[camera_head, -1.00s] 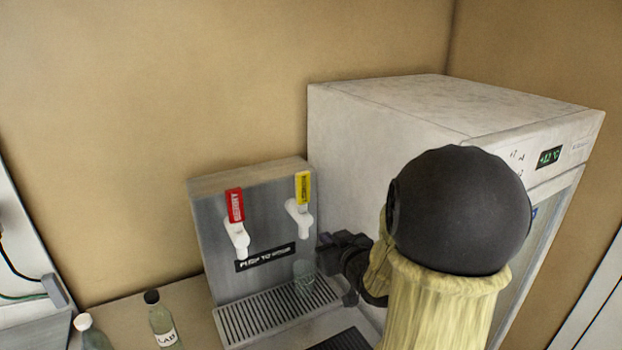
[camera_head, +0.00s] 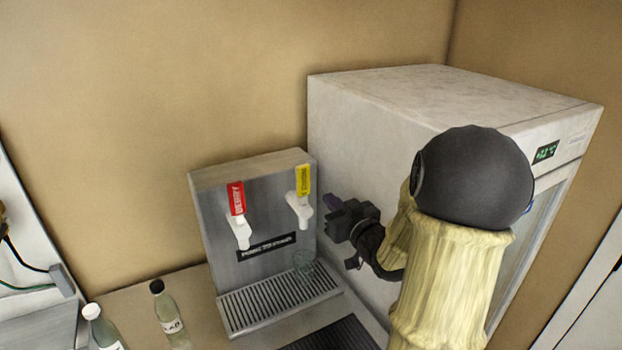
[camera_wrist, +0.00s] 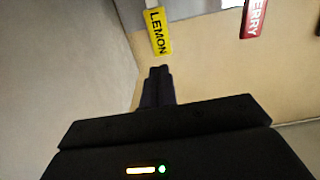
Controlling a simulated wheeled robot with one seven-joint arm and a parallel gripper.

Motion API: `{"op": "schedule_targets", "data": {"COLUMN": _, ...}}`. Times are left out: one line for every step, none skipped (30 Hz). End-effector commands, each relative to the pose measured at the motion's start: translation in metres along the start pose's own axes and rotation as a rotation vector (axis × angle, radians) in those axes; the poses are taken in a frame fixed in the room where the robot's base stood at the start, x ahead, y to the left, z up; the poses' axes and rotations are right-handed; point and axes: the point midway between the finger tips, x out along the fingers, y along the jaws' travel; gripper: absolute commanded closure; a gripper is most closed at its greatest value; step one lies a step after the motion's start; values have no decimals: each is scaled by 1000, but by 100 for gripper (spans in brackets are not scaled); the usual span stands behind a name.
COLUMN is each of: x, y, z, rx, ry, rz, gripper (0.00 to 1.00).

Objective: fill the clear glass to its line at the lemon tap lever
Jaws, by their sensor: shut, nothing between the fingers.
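The yellow lemon tap lever (camera_head: 303,180) stands over a white spout on the right of the steel dispenser (camera_head: 222,262). In the wrist view the lemon lever (camera_wrist: 159,32) hangs just beyond my fingertips, with its word readable. The clear glass (camera_head: 304,268) stands on the drip grille below the lemon spout; its line and any contents are too faint to tell. My gripper (camera_head: 334,218) is shut and empty, to the right of the lemon spout and above the glass, apart from both. My closed fingers also show in the wrist view (camera_wrist: 158,85).
The red berry lever (camera_head: 237,198) is left of the lemon one and also shows in the wrist view (camera_wrist: 256,18). The drip grille (camera_head: 250,312) is clear left of the glass. A white cabinet (camera_head: 350,130) stands close on the right. Two capped bottles (camera_head: 172,318) stand at front left.

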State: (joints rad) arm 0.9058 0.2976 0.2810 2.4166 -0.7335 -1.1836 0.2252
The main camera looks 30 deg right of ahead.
Motion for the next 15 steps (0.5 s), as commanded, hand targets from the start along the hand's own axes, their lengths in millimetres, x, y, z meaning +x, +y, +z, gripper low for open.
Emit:
{"op": "schedule_targets", "data": {"x": 10, "y": -1, "z": -3, "rx": 2, "ry": -1, "rz": -4, "gripper": 100}}
{"op": "schedule_targets", "data": {"x": 15, "y": -1, "z": -3, "rx": 2, "ry": 0, "rz": -3, "gripper": 100}}
{"op": "schedule_targets", "data": {"x": 21, "y": -1, "z": -3, "rx": 3, "ry": 0, "rz": -3, "gripper": 100}}
{"op": "schedule_targets", "data": {"x": 26, "y": -1, "z": -3, "rx": 3, "ry": 0, "rz": -3, "gripper": 100}}
{"op": "schedule_targets", "data": {"x": 31, "y": -1, "z": -3, "rx": 2, "ry": 0, "rz": -3, "gripper": 100}}
{"op": "schedule_targets", "data": {"x": 38, "y": -1, "z": -3, "rx": 3, "ry": -1, "rz": -3, "gripper": 100}}
{"op": "schedule_targets", "data": {"x": 43, "y": -1, "z": -3, "rx": 2, "ry": -1, "rz": -2, "gripper": 100}}
{"op": "schedule_targets", "data": {"x": 48, "y": 0, "z": -3, "rx": 3, "ry": -1, "rz": -1, "gripper": 100}}
{"op": "schedule_targets", "data": {"x": 54, "y": 0, "z": -3, "rx": 1, "ry": 0, "rz": -2, "gripper": 100}}
{"op": "schedule_targets", "data": {"x": 59, "y": -1, "z": -3, "rx": 2, "ry": 0, "rz": -3, "gripper": 100}}
{"op": "schedule_targets", "data": {"x": 64, "y": -1, "z": -3, "rx": 3, "ry": -1, "rz": -3, "gripper": 100}}
{"op": "schedule_targets", "data": {"x": 70, "y": -1, "z": -3, "rx": 2, "ry": -1, "rz": -1, "gripper": 100}}
{"op": "schedule_targets", "data": {"x": 74, "y": 0, "z": -3, "rx": 2, "ry": -2, "rz": -1, "gripper": 100}}
{"op": "schedule_targets", "data": {"x": 78, "y": -1, "z": -4, "rx": 2, "ry": -1, "rz": -2, "gripper": 100}}
{"op": "schedule_targets", "data": {"x": 84, "y": -1, "z": -3, "rx": 3, "ry": -1, "rz": -2, "gripper": 100}}
